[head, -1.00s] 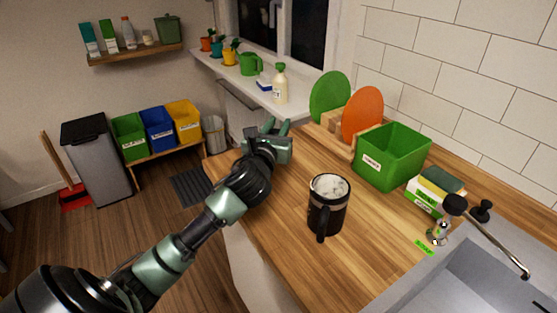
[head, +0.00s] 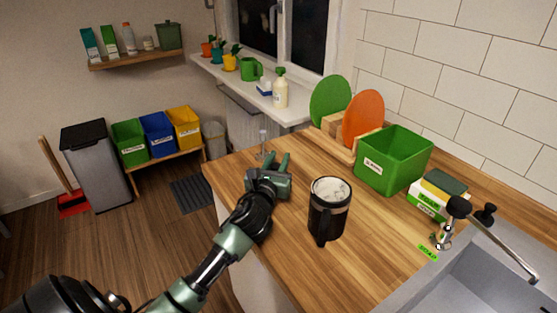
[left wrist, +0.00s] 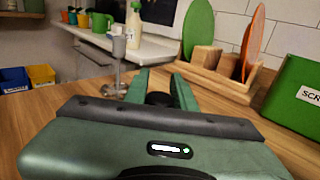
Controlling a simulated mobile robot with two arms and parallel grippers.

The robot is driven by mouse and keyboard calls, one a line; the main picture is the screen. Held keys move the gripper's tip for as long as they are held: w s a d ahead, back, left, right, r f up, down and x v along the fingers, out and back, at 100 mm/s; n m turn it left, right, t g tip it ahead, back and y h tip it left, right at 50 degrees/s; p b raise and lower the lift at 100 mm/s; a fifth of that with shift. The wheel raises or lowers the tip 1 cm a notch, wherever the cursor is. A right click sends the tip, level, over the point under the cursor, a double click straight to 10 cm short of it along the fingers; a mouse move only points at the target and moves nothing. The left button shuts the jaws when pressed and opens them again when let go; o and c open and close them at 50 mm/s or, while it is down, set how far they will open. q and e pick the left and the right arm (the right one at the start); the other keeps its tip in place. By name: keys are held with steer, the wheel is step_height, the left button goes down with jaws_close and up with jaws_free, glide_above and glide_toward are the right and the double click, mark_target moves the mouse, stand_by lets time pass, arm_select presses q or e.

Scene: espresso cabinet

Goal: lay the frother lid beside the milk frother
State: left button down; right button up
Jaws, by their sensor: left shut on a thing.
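The milk frother (head: 328,208) is a dark jug with a metal band and white froth showing in its open top. It stands upright on the wooden counter. My left gripper (head: 271,163) is to the left of it, low over the counter near the left edge, and apart from it. In the left wrist view, the fingers are closed around a small round black piece (left wrist: 158,98), which looks like the knob of the frother lid. The rest of the lid is hidden by my gripper, and I cannot tell whether it touches the counter. My right gripper is not in view.
A slim grey metal upright (left wrist: 117,66) stands just beyond my left gripper. A wooden rack with green and orange discs (head: 363,115), a green bin (head: 395,160) and a sponge box (head: 430,198) line the wall. The sink (head: 490,275) is at right.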

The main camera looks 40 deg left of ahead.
arm_select(q)
steer(key=c, duration=1.2)
jaws_free()
steer(key=shift+f, duration=0.15)
steer(key=shift+o, duration=0.2)
steer(key=shift+r, duration=0.2)
steer(key=shift+s+d+f, duration=0.1)
steer(key=shift+s, duration=0.15)
steer(key=v, duration=1.1)
steer(key=shift+s+b, duration=0.25)
steer(key=shift+b, duration=0.1)
